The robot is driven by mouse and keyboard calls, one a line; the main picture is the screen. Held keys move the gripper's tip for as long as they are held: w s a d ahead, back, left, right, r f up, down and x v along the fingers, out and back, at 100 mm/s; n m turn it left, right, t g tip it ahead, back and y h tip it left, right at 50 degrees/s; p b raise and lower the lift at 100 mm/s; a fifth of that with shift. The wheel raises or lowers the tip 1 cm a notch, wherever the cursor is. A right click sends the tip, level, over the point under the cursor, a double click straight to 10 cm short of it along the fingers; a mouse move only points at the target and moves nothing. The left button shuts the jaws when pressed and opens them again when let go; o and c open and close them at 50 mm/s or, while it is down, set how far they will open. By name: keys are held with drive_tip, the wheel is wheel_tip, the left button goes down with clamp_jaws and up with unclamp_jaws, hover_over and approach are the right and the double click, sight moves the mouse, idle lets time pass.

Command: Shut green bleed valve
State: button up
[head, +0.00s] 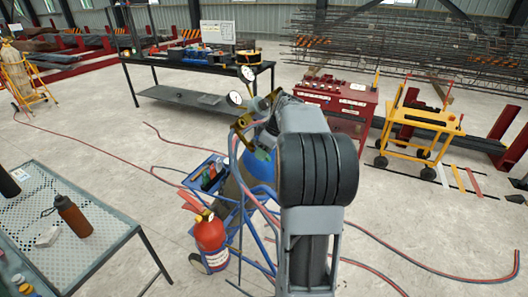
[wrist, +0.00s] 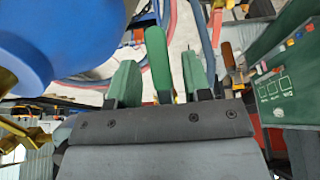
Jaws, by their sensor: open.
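In the wrist view a long green handle (wrist: 158,62), which looks like the green bleed valve's lever, stands between the two fingers of my gripper (wrist: 160,80). The fingers are apart, one on each side of the handle, with a visible gap on both sides. The handle's lower end is hidden behind the gripper body. A large blue gas cylinder (wrist: 60,45) is close at the left; it also shows in the head view (head: 262,166). In the head view my own arm hides the gripper and the valve.
Hoses run behind. In the head view a red fire extinguisher (head: 210,236) and a blue tool tray (head: 208,172) are beside the cylinder, and a perforated table (head: 100,245) is at the left.

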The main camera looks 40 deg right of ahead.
drive_tip(key=shift+w+a+f, duration=0.15)
drive_tip(key=shift+w+f, duration=0.05)
drive_tip(key=shift+f, duration=0.4)
clamp_jaws()
drive_tip(key=shift+r, duration=0.1)
